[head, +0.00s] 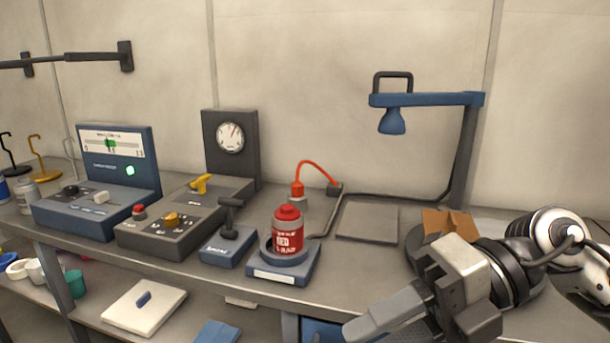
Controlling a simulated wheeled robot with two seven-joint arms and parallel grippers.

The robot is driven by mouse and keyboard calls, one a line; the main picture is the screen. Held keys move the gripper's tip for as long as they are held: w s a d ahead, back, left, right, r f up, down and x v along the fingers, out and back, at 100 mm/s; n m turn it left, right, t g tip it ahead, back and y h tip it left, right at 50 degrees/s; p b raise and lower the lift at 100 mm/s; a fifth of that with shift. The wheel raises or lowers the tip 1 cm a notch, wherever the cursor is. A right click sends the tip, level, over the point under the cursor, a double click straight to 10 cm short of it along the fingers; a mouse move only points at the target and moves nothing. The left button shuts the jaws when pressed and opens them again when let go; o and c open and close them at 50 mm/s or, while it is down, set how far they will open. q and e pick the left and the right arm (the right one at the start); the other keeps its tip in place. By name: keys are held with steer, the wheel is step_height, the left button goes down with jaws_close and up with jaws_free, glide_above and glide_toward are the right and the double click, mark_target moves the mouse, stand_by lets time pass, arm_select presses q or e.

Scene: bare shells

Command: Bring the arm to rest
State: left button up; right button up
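My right arm (555,235) comes in from the right side of the head view, over the right end of the workbench. Its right gripper (400,316) hangs in front of the bench's front edge, with a grey finger pointing down and left. I see nothing held in it, but the gap between its fingers is not clear. My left arm and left gripper are not in view.
A red bottle (288,231) stands in a blue-grey holder (283,270), left of my gripper. A joystick box (228,243), control consoles (176,228) and a blue lamp (425,100) are on the workbench (352,283). A flat grey plate (368,222) lies behind. A brown box (449,221) is near my arm.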

steer(key=w+a+r+m+t+y, duration=0.1)
steer(key=w+a+m+t+y, duration=0.25)
steer(key=m+t+y, duration=0.5)
steer(key=w+d+f+m+t+h, duration=0.3)
steer(key=f+m+t+h, duration=0.35)
steer(key=m, duration=0.35)
steer(key=w+d+f+m+t+h, duration=0.3)
steer(key=d+f+m+t+h, duration=0.25)
steer(key=m, duration=0.55)
steer(key=s+d+f+m+g+h, duration=0.1)
steer(key=s+f+m+g+h, duration=0.2)
steer(key=f, duration=0.9)
steer(key=s+f+m+g+h, duration=0.3)
steer(key=s+f, duration=0.6)
steer(key=f, duration=0.3)
steer(key=shift+d+m+g, duration=0.35)
steer(key=shift+m+g, duration=0.2)
steer(key=shift+g, duration=0.1)
